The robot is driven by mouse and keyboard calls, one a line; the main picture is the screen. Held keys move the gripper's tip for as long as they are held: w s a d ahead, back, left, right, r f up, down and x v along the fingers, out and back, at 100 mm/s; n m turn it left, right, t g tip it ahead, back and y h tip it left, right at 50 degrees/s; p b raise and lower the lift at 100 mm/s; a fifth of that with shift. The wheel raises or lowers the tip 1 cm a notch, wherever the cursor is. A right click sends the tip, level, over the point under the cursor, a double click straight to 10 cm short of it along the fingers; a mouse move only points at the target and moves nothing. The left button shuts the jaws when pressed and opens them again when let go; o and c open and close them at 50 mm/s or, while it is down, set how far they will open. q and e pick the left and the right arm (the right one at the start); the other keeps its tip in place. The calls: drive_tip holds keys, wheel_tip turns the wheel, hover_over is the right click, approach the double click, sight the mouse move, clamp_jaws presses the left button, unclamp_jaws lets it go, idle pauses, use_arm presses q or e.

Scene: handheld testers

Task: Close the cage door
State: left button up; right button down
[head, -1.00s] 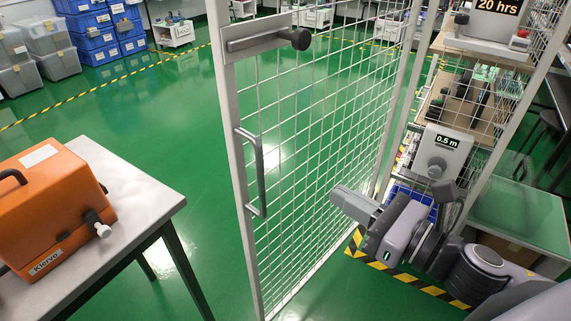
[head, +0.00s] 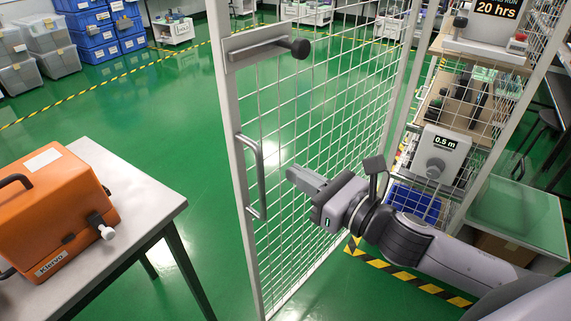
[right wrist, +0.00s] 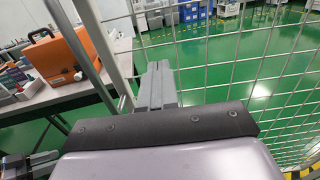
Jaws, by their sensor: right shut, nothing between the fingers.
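The cage door (head: 233,150) is a pale metal frame with white wire mesh, standing ajar in the middle of the head view. A grey vertical pull handle (head: 261,180) is on its left stile. A latch plate with a black knob (head: 300,48) is near its top. My right gripper (head: 292,176) is shut and empty, in front of the mesh and to the right of the handle. In the right wrist view its fingers (right wrist: 157,72) point at the mesh (right wrist: 225,60). Whether they touch it I cannot tell.
A table (head: 140,190) with an orange case (head: 48,215) stands at the left. The cage shelves (head: 455,110) hold instruments at the right. Yellow-black tape (head: 400,274) marks the floor by the cage. The green floor (head: 180,105) behind the door is clear.

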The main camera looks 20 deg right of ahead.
sight(273, 161)
drive_tip(key=shift+x, duration=1.9)
use_arm(q)
drive_tip(key=shift+a, duration=0.15)
